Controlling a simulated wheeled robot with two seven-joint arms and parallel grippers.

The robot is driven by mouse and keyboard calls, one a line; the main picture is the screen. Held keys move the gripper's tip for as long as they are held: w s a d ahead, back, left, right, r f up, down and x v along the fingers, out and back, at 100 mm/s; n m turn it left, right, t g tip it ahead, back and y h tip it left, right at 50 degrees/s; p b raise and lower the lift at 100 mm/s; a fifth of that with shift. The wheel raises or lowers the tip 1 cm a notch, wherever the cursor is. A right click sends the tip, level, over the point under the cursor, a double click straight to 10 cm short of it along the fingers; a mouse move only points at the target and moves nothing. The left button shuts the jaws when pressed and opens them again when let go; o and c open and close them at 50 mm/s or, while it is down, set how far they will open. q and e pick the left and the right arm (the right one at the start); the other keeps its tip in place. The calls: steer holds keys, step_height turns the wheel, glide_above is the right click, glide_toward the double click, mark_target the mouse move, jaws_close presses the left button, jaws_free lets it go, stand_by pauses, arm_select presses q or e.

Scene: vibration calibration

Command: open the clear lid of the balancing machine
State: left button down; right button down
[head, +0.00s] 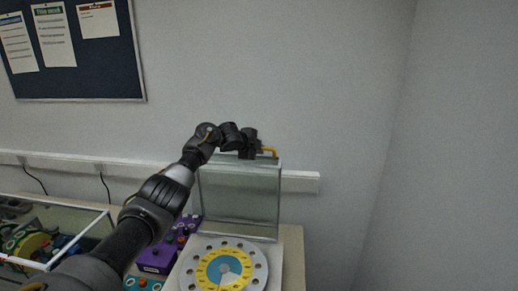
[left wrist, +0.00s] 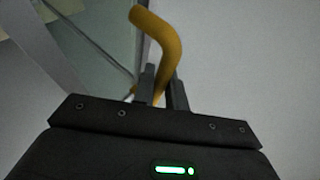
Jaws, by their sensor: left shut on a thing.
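The clear lid (head: 240,198) of the balancing machine stands upright behind the round dial plate (head: 252,273), close to the wall. A yellow bent handle (head: 271,151) sits at the lid's top right corner. My left gripper (head: 260,154) is at that corner, shut on the handle. In the left wrist view the yellow handle (left wrist: 168,45) passes between the two dark fingers of my left gripper (left wrist: 160,85), with the clear panel to its left. The round plate has a yellow ring and dark holes, and lies uncovered. My right gripper is not in view.
A purple box (head: 155,260) stands left of the machine, partly behind my left arm. A glass-topped case (head: 50,240) with coloured items is at the far left. A white rail (head: 301,182) runs along the wall behind. The right side is bare wall.

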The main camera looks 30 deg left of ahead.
arm_select(q)
steer(key=shift+f, duration=0.25)
steer(key=c, duration=1.4)
jaws_free()
steer(key=shift+c, duration=0.2)
steer(key=shift+s+r, duration=0.1)
steer(key=shift+s, duration=0.05)
steer(key=shift+s+r+b, duration=0.1)
steer(key=shift+s+b, duration=0.2)
steer(key=shift+b, duration=0.1)
steer(key=b+v, duration=0.4)
steer(key=v, duration=0.6)
steer(key=shift+r, duration=0.2)
steer(key=shift+w, duration=0.15)
